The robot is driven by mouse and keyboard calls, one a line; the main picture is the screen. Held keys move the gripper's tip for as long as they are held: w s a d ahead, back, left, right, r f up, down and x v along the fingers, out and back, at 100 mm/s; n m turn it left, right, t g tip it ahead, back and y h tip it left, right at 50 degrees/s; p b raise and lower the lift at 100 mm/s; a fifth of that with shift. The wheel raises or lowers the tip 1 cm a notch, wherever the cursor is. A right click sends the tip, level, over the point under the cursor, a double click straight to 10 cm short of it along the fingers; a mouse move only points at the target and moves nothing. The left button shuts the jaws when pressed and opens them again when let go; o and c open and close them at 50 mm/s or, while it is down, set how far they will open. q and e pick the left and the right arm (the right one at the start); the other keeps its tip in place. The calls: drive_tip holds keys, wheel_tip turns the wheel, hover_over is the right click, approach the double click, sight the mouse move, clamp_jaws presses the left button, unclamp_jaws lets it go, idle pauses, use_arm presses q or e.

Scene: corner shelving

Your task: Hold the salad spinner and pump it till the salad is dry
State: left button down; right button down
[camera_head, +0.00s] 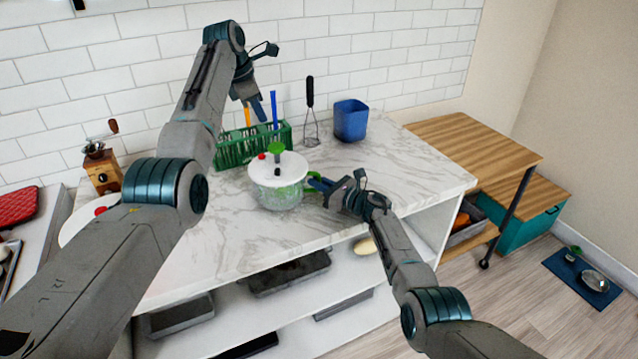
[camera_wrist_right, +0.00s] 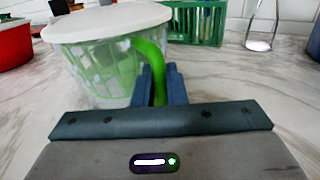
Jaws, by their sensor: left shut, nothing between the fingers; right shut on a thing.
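The salad spinner (camera_head: 275,190) stands upright on the marble counter, with a clear bowl, green basket and white lid (camera_head: 278,168). A green knob (camera_head: 277,150) stands up on the lid, beside a red and a black button. In the right wrist view the spinner (camera_wrist_right: 100,65) shows close up, with its green handle (camera_wrist_right: 150,60) between my fingers. My right gripper (camera_head: 318,183) is shut on that handle, at the spinner's right side. My left gripper (camera_head: 259,112) is shut and empty, raised above and behind the spinner, pointing down. The salad inside cannot be made out clearly.
A green rack (camera_head: 232,153) stands behind the spinner at the wall. A whisk (camera_head: 311,125) and a blue container (camera_head: 350,121) stand to its right. A coffee grinder (camera_head: 101,172) is at the left. The counter's front strip is clear.

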sight(276, 147)
use_arm(q)
drive_tip(key=shift+w+d+f+m+t+y, duration=0.4)
drive_tip(key=shift+f+m, duration=0.7)
drive_tip(key=shift+m, duration=2.65)
drive_tip(key=shift+w+d+f+m+t+y, duration=0.15)
drive_tip(key=shift+d+f+m+t+y, duration=0.7)
drive_tip(key=shift+m, duration=2.85)
drive_tip(key=shift+w+d+f+m+g+y, duration=0.25)
drive_tip(key=shift+f+m, duration=1.1)
drive_tip(key=shift+m, duration=2.4)
drive_tip(key=shift+f, duration=0.15)
drive_tip(key=shift+s+f, duration=0.1)
drive_tip(key=shift+f, duration=2.15)
drive_tip(key=shift+r, duration=1.15)
